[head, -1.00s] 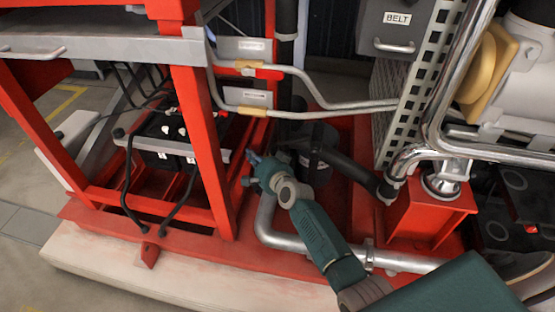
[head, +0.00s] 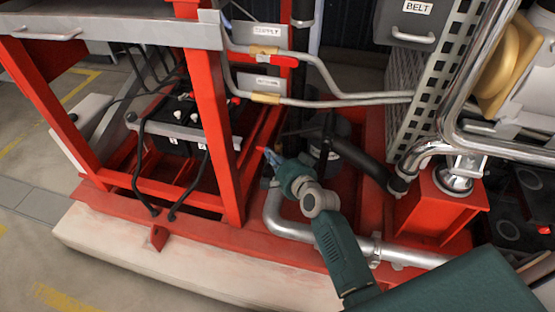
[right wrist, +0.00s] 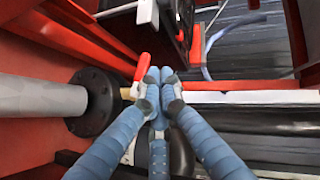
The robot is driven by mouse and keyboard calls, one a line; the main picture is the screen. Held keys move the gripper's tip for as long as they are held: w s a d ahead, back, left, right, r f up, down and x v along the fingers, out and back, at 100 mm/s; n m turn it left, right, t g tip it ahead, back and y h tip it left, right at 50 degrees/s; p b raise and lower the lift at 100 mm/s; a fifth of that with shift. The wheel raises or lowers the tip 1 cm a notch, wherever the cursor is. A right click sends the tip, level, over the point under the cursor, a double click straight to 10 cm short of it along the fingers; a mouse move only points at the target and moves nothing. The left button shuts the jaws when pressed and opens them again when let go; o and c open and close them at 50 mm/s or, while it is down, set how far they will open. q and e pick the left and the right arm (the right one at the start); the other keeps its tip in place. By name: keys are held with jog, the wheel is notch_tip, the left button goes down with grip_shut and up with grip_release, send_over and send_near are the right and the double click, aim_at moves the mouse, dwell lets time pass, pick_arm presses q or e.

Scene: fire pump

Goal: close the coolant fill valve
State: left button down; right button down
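A small valve with a red lever (right wrist: 143,67) shows in the right wrist view, beside a brass fitting (right wrist: 127,92) on a black round flange. I take it to be the coolant fill valve; no label on it is readable. My right gripper (right wrist: 158,76) has blue fingers drawn together at the tips. The left finger is right against the red lever or very close to it; contact is unclear. In the head view my right gripper (head: 271,156) is low inside the red frame, beside a black cylinder (head: 330,150); the valve is hidden there. My left gripper is not in view.
A bent silver pipe (head: 282,226) runs below my right gripper. Two thin pipes (head: 340,98) cross above, with another red handle (head: 285,61) near the supply label. A red post (head: 212,120) and a battery (head: 180,125) stand to the left.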

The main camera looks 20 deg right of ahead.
jog(key=shift+v, duration=2.05)
